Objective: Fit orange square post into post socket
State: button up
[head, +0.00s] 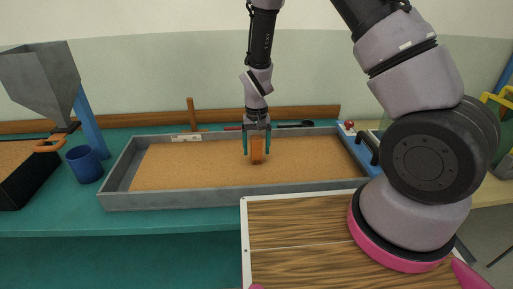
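The orange square post (257,149) is upright in the middle of the sand-filled flume tray, between the two teal fingers of my gripper (257,153). The fingers are on its left and right sides and point down. The view is too small to tell whether they touch the post or stand slightly apart. The post's lower end shows below the fingertips against the sand. I cannot tell whether it rests there or is held above it. I cannot make out the post socket.
The grey tray (225,200) has raised walls on a teal bench (60,222). A blue cup (85,165) and a grey hopper (42,78) stand left. A brown upright (191,112) rises behind the tray. A wood-grain board (300,235) is in front. The sand left of the post is clear.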

jog(key=shift+r, duration=0.1)
notch_tip(320, 180, up, 12)
jog(key=shift+r, duration=0.2)
jog(key=s+d+r+m+t+y, duration=0.1)
jog(key=s+d+r, duration=0.1)
jog(key=d+r, duration=0.5)
jog(key=s+d+r+m+t+y, duration=0.1)
jog(key=s+d+r+t, duration=0.15)
jog(key=r, duration=0.95)
jog(key=s+d+r+m+t, duration=0.2)
jog(key=s+d+r+t, duration=0.1)
jog(key=s+d+r, duration=0.6)
jog(key=s+r, duration=0.1)
jog(key=s, duration=0.2)
jog(key=shift+s+r+t, duration=0.25)
jog(key=shift+r+t, duration=0.1)
jog(key=shift+r, duration=0.05)
jog(key=shift+d, duration=0.2)
